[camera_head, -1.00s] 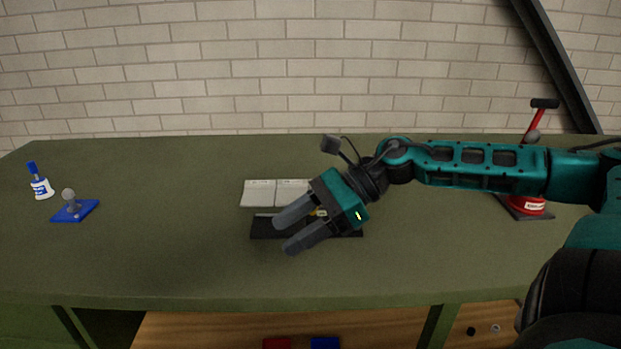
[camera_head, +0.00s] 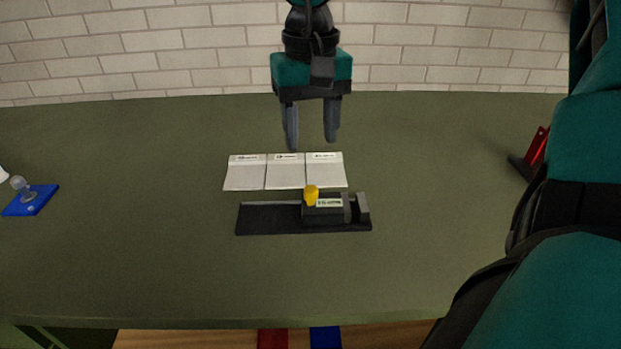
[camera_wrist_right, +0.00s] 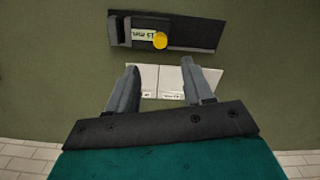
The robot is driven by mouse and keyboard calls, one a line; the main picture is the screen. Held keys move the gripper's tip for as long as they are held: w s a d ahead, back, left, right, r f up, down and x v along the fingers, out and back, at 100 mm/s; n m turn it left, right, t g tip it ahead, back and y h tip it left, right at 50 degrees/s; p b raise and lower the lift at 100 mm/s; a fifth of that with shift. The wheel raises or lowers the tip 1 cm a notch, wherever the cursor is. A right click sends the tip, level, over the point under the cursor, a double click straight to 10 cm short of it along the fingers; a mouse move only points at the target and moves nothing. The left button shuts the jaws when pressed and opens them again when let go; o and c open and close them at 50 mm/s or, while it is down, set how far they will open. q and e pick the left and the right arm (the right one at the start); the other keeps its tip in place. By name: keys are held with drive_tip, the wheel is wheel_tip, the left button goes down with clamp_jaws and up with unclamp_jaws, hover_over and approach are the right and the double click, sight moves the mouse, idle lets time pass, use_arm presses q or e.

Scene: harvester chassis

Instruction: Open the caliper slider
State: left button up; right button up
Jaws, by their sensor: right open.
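The caliper (camera_head: 268,218) is a dark flat rail lying on the green table. Its grey slider block (camera_head: 325,209), with a small white label and a yellow knob (camera_head: 311,192), sits at the right end, close to the end jaw (camera_head: 362,207). In the right wrist view the slider (camera_wrist_right: 142,33) and yellow knob (camera_wrist_right: 160,40) show ahead of my fingers. My right gripper (camera_head: 311,146) is open and empty, fingers pointing down, behind the caliper and above the far edge of the white cards; its fingers also show in the right wrist view (camera_wrist_right: 164,75). My left gripper is not in view.
Three labelled white cards (camera_head: 285,172) lie just behind the caliper. A blue stand with a grey ball (camera_head: 30,200) is at far left, and a red device (camera_head: 537,147) at right. The table front is clear. A brick wall stands behind.

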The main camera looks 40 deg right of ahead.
sight(311, 189)
wheel_tip(311, 189, down, 10)
drive_tip(key=shift+f, duration=0.2)
clamp_jaws()
idle(0.6)
